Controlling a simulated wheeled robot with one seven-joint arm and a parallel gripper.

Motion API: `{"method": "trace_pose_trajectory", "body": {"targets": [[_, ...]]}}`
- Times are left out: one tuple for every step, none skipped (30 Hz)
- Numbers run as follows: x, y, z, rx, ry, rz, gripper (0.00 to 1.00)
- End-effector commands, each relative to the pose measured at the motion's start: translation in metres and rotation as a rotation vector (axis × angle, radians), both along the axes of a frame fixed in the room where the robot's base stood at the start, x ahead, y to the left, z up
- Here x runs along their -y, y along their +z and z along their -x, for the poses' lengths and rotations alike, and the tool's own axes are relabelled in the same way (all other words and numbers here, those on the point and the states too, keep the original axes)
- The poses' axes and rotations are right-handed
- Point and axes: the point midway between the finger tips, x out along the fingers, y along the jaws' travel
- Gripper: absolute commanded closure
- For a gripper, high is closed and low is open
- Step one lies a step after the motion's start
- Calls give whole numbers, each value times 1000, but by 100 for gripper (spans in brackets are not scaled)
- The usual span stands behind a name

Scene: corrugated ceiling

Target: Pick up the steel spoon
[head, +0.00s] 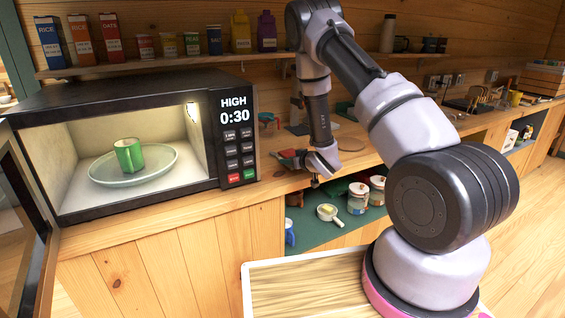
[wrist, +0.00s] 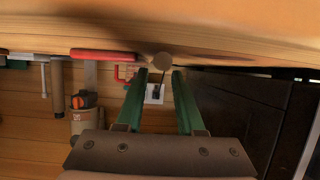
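My gripper (wrist: 159,74) shows two green fingers standing apart in the wrist view, with a gap between the tips. In that gap is a small round grey-tan shape (wrist: 162,61) with a thin dark stem. It looks like a spoon, but I cannot tell for sure, nor how far beyond the fingers it is. No contact with either finger is clear. In the head view my gripper (head: 289,159) is low over the counter, just right of the microwave. No spoon can be made out there.
The open microwave (head: 238,180) stands left of my gripper, with a green mug (head: 129,155) on a glass plate (head: 160,166) inside. The wooden counter (head: 365,157) runs right. Below it, a shelf holds jars (head: 358,197). A red bar-like thing (wrist: 103,55) is near the fingers.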

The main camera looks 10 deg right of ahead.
Motion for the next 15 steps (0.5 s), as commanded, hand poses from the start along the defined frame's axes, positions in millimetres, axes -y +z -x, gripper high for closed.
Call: {"method": "trace_pose_trajectory", "body": {"targets": [[-4,-3,-8,1,5,3,63],[-5,-5,-11,0,3,3,63],[-7,-7,-16,1,3,2,63],[-8,-9,-19,0,3,1,63],[-9,-10,-22,-1,3,1,63],[-9,-11,-24,-1,1,1,63],[-9,-12,-26,-2,0,2,63],[-9,-13,-26,-4,0,1,63],[-9,-14,-26,-5,0,1,63],[-9,-14,-26,-6,-1,0,63],[-9,-15,-26,-7,-1,1,63],[-9,-15,-26,-8,-1,0,63],[-9,-15,-25,-10,-2,0,63],[-10,-16,-25,-11,-2,0,63],[-10,-16,-25,-12,-2,0,75]]}}
